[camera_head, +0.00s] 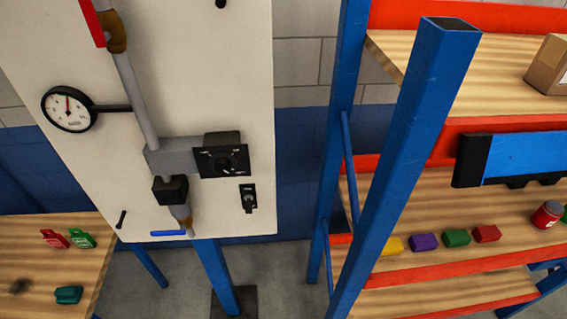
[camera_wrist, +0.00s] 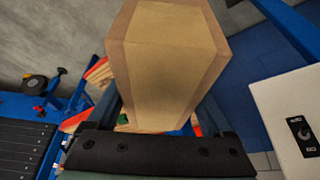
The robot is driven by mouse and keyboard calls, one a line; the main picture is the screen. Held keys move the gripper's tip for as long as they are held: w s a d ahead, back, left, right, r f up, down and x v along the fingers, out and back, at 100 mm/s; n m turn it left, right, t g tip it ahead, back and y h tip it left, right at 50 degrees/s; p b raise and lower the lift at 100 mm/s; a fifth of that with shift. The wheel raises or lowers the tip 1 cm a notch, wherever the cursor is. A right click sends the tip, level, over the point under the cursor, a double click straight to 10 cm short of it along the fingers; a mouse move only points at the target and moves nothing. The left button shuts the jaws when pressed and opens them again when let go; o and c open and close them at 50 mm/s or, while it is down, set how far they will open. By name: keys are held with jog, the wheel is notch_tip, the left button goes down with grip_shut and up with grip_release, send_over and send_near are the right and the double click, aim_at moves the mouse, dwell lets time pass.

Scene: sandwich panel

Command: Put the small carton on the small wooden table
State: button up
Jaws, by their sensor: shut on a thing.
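A tan cardboard carton (camera_wrist: 165,60) fills the upper middle of the wrist view, close to the camera. My gripper (camera_wrist: 160,122) is shut on it, with a dark finger on each side; the fingertips are mostly hidden behind the carton. Neither my gripper nor the held carton shows in the head view. A wooden table top (camera_head: 50,230) is at the lower left of the head view. On it are a red tag (camera_head: 54,239), a green tag (camera_head: 82,239) and a teal item (camera_head: 68,295).
A white panel (camera_head: 190,60) with a gauge (camera_head: 69,109) stands beside the table. A blue-and-orange rack (camera_head: 400,170) at right holds another carton (camera_head: 548,66) and several coloured blocks (camera_head: 424,242). The wrist view shows a black roller conveyor (camera_wrist: 25,140) at left.

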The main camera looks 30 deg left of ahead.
notch_tip(320, 180, down, 10)
jog(key=s+a+n, duration=0.2)
jog(key=s, duration=0.1)
jog(key=w+d+r, duration=0.4)
jog(key=w+r, duration=0.3)
jog(key=w, duration=0.1)
jog(key=w+d+r, duration=0.4)
jog(key=w+r, duration=0.3)
jog(key=w, duration=0.2)
jog(key=shift+w+r+m, duration=0.15)
jog(key=shift+w+m, duration=0.15)
jog(key=shift+m, duration=0.1)
jog(key=shift+y, duration=0.3)
